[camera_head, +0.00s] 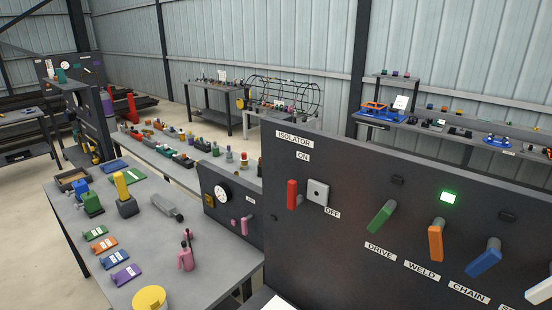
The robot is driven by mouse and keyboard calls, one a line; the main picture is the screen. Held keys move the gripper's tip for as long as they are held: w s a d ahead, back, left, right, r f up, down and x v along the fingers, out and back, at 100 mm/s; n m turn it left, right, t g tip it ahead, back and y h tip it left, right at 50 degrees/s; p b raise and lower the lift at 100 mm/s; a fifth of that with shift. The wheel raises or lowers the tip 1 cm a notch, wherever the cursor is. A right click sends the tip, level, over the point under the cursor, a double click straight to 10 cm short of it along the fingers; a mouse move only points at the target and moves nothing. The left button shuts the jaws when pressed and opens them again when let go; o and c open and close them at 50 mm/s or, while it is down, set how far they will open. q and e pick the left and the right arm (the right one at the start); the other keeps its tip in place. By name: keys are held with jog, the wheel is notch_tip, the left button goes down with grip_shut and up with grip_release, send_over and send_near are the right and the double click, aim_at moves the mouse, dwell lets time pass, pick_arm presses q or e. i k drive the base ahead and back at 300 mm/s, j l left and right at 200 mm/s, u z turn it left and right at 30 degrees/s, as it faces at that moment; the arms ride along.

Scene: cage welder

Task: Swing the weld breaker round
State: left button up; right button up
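The weld breaker is an orange handle (436,242) on the dark upright panel (345,195) at the right, above the label WELD (422,271). It hangs nearly straight down, while the green DRIVE handle (381,217) and blue CHAIN handle (484,257) slant down to the left. A lit green lamp (448,197) is above the orange handle. Neither of my grippers shows in the head view, and nothing touches the handle.
A red isolator lever (292,195) sits at the panel's left, by ON and OFF labels. A white handle (541,290) is cut off at right. Left stands a grey bench (150,225) with coloured blocks and tags. Open space lies before the panel.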

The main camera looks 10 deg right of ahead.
aim_at(435, 231)
jog(key=z, duration=1.35)
